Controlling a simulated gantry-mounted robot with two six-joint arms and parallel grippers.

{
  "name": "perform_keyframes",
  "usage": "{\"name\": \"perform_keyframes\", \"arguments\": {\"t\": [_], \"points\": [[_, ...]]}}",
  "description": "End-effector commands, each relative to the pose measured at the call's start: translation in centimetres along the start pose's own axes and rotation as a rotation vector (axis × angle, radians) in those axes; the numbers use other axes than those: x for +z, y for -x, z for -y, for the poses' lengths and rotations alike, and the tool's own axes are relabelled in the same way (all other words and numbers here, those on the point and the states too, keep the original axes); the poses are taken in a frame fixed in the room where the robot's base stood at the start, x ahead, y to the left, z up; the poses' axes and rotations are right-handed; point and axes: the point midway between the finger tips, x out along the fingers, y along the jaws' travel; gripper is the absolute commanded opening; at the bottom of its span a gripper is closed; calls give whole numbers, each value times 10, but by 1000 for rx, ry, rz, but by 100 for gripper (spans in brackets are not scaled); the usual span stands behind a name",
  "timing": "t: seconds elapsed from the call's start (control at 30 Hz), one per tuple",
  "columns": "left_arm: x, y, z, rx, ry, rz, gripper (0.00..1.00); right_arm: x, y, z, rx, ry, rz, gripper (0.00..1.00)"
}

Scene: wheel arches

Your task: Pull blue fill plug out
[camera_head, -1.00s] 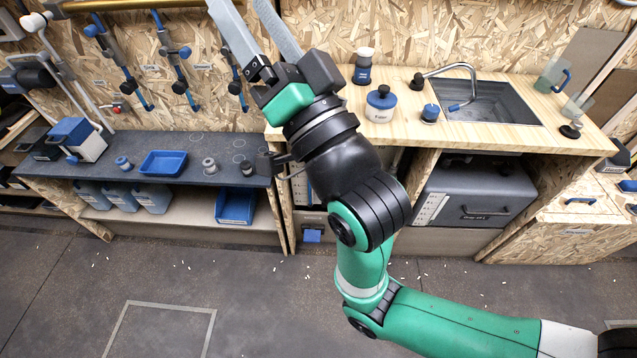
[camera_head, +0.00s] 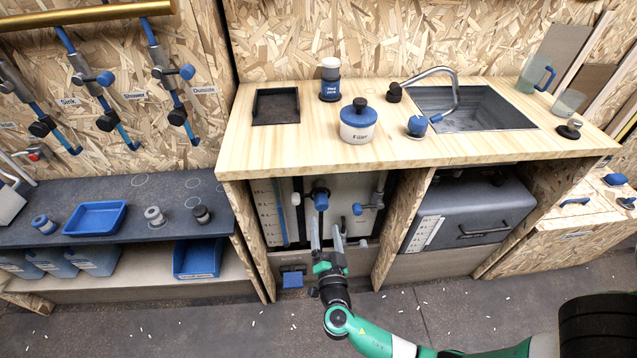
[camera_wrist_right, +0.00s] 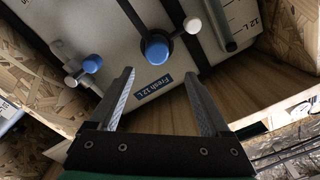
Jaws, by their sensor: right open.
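The blue fill plug (camera_head: 321,200) sits on the front of a pale tank (camera_head: 342,188) in the cupboard bay below the counter. In the right wrist view the blue plug (camera_wrist_right: 157,48) has a round blue end on a dark fitting, above a "Fresh 12 L" label (camera_wrist_right: 164,87). My right gripper (camera_head: 326,224) is open and empty in front of the tank, just below the plug. In the right wrist view its two fingertips (camera_wrist_right: 158,74) point at the plug, one toward each side, with the plug beyond them. My left gripper is out of view.
A small blue valve knob (camera_head: 358,208) sits right of the plug, and a white-knobbed rod (camera_head: 295,199) left of it. Wooden side panels (camera_head: 403,222) bound the bay. The counter (camera_head: 250,150) carries a jar, a bottle and a sink. The floor in front is open.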

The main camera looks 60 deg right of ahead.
Motion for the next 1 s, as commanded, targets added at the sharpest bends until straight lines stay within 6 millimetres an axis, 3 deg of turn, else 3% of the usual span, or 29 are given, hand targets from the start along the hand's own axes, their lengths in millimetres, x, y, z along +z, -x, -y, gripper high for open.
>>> {"name": "perform_keyframes", "arguments": {"t": [0.27,0.43,0.7,0.83,1.0], "points": [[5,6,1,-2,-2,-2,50,4,-4,-6,6,4,0,81],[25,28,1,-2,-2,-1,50,7,-30,-9,8,0,-7,81],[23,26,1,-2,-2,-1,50,1,-91,-4,8,5,-4,81],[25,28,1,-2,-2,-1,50,2,-108,-3,7,6,-3,81],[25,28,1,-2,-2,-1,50,1,-115,-3,5,6,0,81]]}}
